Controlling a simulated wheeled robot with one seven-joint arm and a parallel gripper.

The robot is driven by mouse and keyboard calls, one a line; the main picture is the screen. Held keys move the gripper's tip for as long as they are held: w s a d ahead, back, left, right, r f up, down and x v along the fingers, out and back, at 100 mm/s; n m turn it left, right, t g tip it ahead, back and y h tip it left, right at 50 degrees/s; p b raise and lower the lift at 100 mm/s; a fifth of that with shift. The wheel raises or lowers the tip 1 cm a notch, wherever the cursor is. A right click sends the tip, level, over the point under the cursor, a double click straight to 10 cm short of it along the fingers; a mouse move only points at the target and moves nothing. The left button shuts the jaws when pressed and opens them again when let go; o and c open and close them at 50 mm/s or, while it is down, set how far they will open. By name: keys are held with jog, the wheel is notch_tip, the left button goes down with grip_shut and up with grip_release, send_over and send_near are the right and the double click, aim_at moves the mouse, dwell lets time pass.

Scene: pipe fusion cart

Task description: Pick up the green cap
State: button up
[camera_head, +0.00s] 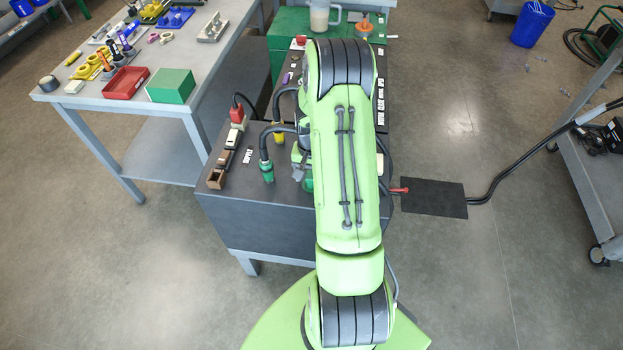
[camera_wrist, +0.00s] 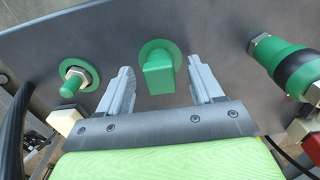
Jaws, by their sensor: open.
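The green cap (camera_wrist: 158,75) is a block with squared sides in front of a round green disc on the dark grey panel, in the middle of the wrist view. My gripper (camera_wrist: 160,68) is open, with one grey finger on each side of the cap. Gaps show between the cap and both fingers, so I see no grip on it. In the head view my arm hides most of the gripper and the area around the cap.
A threaded metal fitting with a green tip (camera_wrist: 75,82) stands left of the gripper in the wrist view. A green and black connector (camera_wrist: 285,65) stands at the right. In the head view, a cabled green connector (camera_head: 267,172) and small boxes (camera_head: 217,179) lie left of my arm.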

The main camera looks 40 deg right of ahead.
jog(key=shift+f, duration=0.15)
jog(key=shift+c, duration=0.5)
jog(key=c, duration=1)
